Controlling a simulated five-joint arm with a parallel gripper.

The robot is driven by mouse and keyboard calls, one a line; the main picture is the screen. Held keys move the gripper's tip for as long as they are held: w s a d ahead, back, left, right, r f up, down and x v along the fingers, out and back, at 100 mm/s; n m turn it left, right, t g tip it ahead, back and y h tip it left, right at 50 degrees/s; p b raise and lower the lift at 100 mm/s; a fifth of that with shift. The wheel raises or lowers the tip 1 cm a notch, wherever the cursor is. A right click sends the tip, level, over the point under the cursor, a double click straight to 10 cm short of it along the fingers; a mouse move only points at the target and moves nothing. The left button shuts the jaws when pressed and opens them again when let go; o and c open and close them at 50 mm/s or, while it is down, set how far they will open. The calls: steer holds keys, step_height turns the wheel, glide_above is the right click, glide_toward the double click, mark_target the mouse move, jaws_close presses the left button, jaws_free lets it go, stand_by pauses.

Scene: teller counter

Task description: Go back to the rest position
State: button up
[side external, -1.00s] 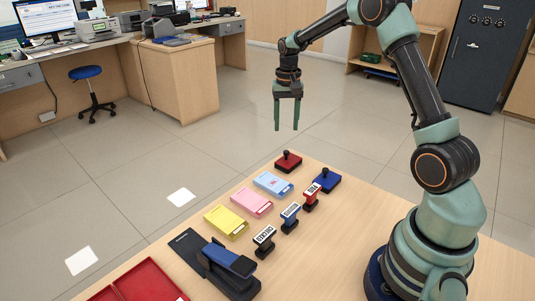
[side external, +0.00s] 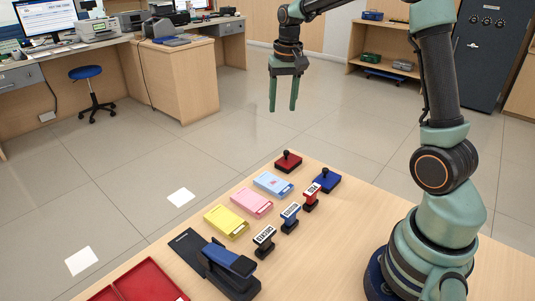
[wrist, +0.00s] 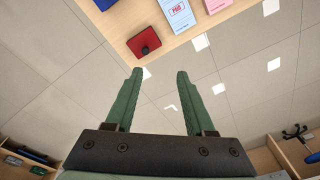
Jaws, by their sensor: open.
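My gripper (side external: 283,108) is open and empty, with its green fingers pointing down. In the side external view it hangs high, above and beyond the far edge of the wooden counter (side external: 350,215). In the wrist view the two fingers (wrist: 158,72) stand well apart with only floor between them. The red ink pad with a black knob (side external: 288,161) is the counter item closest to the gripper; it also shows in the wrist view (wrist: 144,44) beyond the left fingertip. Nothing touches the fingers.
On the counter lie a blue pad (side external: 328,181), a blue pad of slips (side external: 273,184), a pink one (side external: 252,203), a yellow one (side external: 226,222), several stamps (side external: 290,217), a stapler-like device (side external: 228,268) and a red tray (side external: 140,283). Open floor surrounds the gripper.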

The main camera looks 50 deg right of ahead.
steer(key=s+a+r+n+t, duration=0.2)
steer(key=s+a+n, duration=0.1)
steer(key=s+a, duration=0.4)
steer(key=s+a+r+n+t, duration=0.2)
steer(key=s+a+n, duration=0.2)
steer(key=s+a, duration=0.3)
steer(key=shift+s+r, duration=0.25)
steer(key=shift+s, duration=0.3)
